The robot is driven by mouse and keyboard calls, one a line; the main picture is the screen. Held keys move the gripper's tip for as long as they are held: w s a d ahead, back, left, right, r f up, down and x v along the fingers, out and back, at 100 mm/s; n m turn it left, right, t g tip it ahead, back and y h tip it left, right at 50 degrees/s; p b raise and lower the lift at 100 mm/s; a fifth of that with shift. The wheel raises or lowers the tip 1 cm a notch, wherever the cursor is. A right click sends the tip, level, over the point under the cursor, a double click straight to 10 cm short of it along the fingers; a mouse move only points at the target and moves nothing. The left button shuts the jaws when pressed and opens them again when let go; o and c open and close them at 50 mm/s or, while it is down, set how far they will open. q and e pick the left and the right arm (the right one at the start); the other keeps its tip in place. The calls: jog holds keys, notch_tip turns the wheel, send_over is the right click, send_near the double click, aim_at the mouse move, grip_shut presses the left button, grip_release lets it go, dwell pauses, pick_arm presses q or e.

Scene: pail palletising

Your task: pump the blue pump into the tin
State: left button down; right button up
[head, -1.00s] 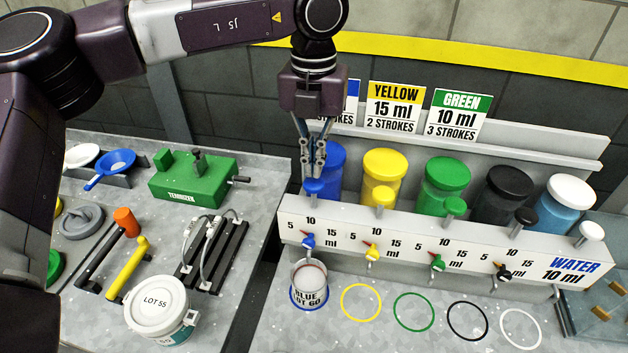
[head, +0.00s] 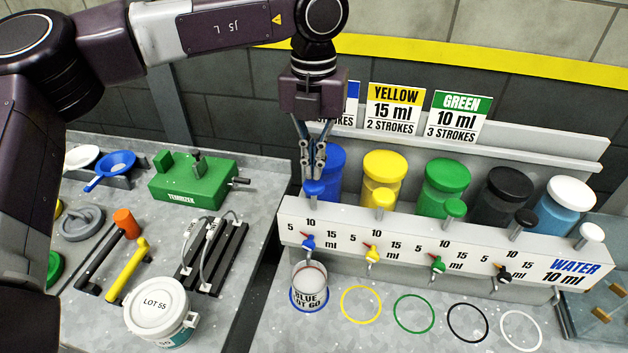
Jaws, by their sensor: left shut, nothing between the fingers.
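The blue pump's round knob (head: 315,188) stands at the left end of the white dispenser panel, in front of the blue canister (head: 331,172). My left gripper (head: 314,176) points down with its fingers closed and empty, its tips at or just above the blue knob; whether they touch I cannot tell. The blue nozzle (head: 308,243) is on the panel below. The open tin (head: 309,288), with a "BLUE" label, stands under the nozzle in a blue ring and shows a pale inside. My right gripper is not in view.
Yellow (head: 384,170), green (head: 445,178), black (head: 503,192) and white-lidded (head: 567,205) canisters stand right of the blue one, each with its own knob. A closed tin (head: 160,312) stands on the left bench. Signs stand behind. Empty coloured rings mark the counter right of the tin.

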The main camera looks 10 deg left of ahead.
aim_at(314, 183)
pick_arm(q)
jog(key=shift+f, duration=0.1)
jog(key=shift+f+b, duration=1.3)
jog(key=shift+f, duration=0.2)
jog(key=shift+r, duration=0.15)
jog(key=shift+r+p, duration=0.5)
jog(key=shift+r, duration=0.4)
jog(key=shift+f, duration=0.25)
